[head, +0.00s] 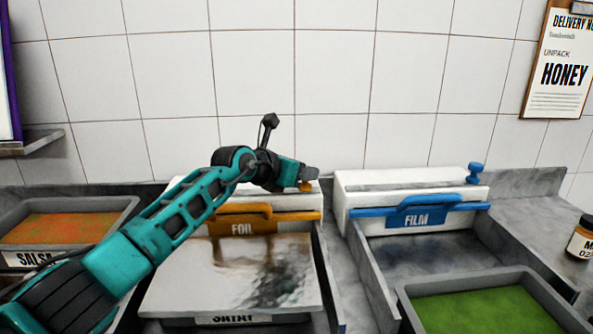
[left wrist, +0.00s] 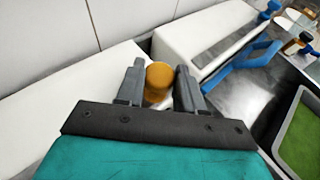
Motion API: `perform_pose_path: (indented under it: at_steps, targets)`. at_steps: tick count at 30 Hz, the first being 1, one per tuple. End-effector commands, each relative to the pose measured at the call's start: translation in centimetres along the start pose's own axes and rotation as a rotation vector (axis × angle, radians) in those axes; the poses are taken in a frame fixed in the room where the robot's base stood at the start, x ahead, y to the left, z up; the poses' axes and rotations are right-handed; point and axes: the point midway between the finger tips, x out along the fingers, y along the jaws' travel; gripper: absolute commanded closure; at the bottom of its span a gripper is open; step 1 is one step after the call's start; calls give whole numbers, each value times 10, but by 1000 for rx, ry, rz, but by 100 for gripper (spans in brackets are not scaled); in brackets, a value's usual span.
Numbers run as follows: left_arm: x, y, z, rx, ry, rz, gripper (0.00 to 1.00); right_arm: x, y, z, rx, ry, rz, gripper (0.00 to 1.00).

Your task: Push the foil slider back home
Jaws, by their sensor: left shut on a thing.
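The foil dispenser (head: 290,203) is a white box with an orange bar and a FOIL label (head: 243,229) on its front. Its slider is an orange knob (head: 305,186) at the right end of the box top. In the left wrist view the round orange knob (left wrist: 159,82) sits between the two grey fingers. My left gripper (head: 308,174) is shut on the knob and hides part of it and the box top. A sheet of foil (head: 255,270) lies in front over a pan labelled SATAY. My right gripper is not in view.
To the right stands a white film dispenser (head: 375,185) with a blue bar and a blue knob (head: 475,173). A tray with green contents (head: 412,285) is at the front right, a salsa tray (head: 125,205) at the left. A jar (head: 582,240) stands at the right edge. Tiled wall behind.

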Motion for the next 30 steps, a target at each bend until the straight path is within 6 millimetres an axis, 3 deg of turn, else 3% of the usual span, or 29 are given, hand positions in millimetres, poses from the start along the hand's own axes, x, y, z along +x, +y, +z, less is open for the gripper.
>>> perform_pose_path:
  at_steps: [4,5,11,22,30]
  targets:
    - [1,-4,0,-1,-2,-8,100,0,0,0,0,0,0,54]
    - [1,-4,0,-1,-2,-8,60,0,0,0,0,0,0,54]
    - [1,-4,1,-1,-2,-6,41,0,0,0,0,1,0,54]
    - [-3,-1,1,1,-3,-4,40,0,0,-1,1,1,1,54]
    - [-28,-1,1,2,-4,-3,40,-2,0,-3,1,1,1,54]
